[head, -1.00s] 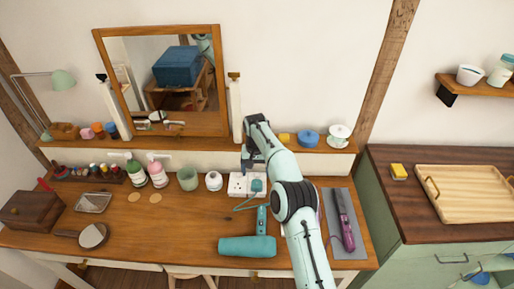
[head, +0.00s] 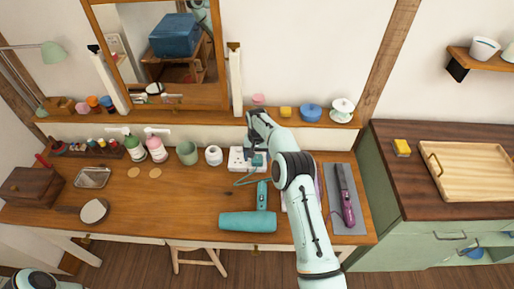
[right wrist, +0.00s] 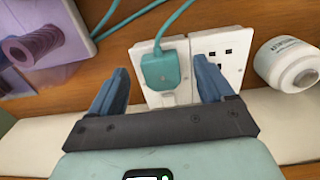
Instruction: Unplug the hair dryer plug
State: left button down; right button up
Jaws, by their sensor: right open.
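The teal hair dryer plug (right wrist: 160,70) sits in one half of the white double socket (right wrist: 221,54); the other half is empty. My right gripper (right wrist: 161,76) is open, with one blue finger on each side of the plug, and no contact shows. In the head view this gripper (head: 256,148) is over the socket (head: 236,158) and partly hides the plug. The teal hair dryer (head: 247,222) lies on the wooden desk (head: 190,205), its cord running to the plug. Only a link of my left arm shows at the lower left; its gripper is out of view.
A white jar (head: 213,156) and green cup (head: 187,153) stand left of the socket. A purple-handled styling tool (head: 347,207) lies on a grey mat (head: 339,226) to the right. A ledge with a mirror (head: 160,50) runs behind. The desk's middle left is clear.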

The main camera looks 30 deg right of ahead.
aim_at(257, 161)
jog(key=shift+f, duration=1.15)
jog(key=c, duration=1.1)
jog(key=shift+c, duration=0.2)
jog(key=shift+r, duration=0.15)
jog(key=shift+r, duration=2.65)
